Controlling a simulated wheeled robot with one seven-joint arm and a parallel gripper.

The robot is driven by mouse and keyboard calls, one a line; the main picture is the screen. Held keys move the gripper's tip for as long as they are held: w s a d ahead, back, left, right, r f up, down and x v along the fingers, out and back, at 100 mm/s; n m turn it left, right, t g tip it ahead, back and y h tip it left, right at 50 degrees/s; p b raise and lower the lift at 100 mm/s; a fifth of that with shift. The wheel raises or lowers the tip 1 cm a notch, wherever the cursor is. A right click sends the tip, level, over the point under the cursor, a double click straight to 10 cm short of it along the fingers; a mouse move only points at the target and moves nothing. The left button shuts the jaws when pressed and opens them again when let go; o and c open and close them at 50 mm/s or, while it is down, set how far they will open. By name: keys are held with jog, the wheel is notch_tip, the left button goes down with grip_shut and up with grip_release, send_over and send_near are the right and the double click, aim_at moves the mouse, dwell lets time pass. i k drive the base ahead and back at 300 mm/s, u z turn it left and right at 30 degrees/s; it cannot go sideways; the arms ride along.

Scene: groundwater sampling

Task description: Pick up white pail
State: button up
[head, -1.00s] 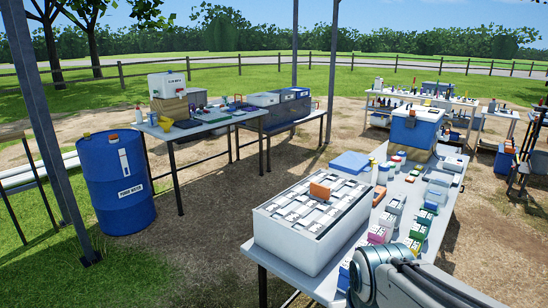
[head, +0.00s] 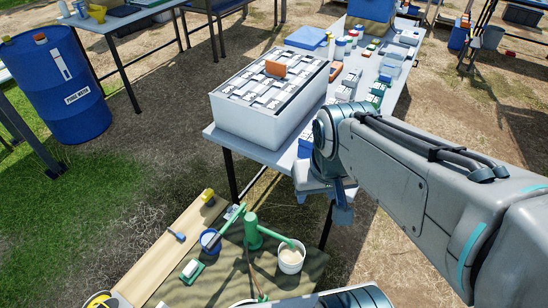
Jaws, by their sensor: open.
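The white pail (head: 291,258) stands upright on an olive mat at the lower middle. Pale, sandy-looking contents show inside it. A green hand pump (head: 253,236) stands just left of it, its spout reaching over the pail's rim. My gripper (head: 323,203) hangs open and empty at the end of my arm, by the near edge of the metal table. In the picture it is above and right of the pail, apart from it. My wrist and arm partly hide the table.
A white sample box (head: 262,125) and several bottles crowd the metal table (head: 225,138). A blue cup (head: 209,243) and a wooden board (head: 165,250) lie left of the pump. A blue drum (head: 57,95) stands at far left. Bare ground lies between.

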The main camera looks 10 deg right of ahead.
aim_at(290, 261)
jog(key=u, duration=1.75)
jog(key=k, duration=0.5)
jog(key=z, duration=1.3)
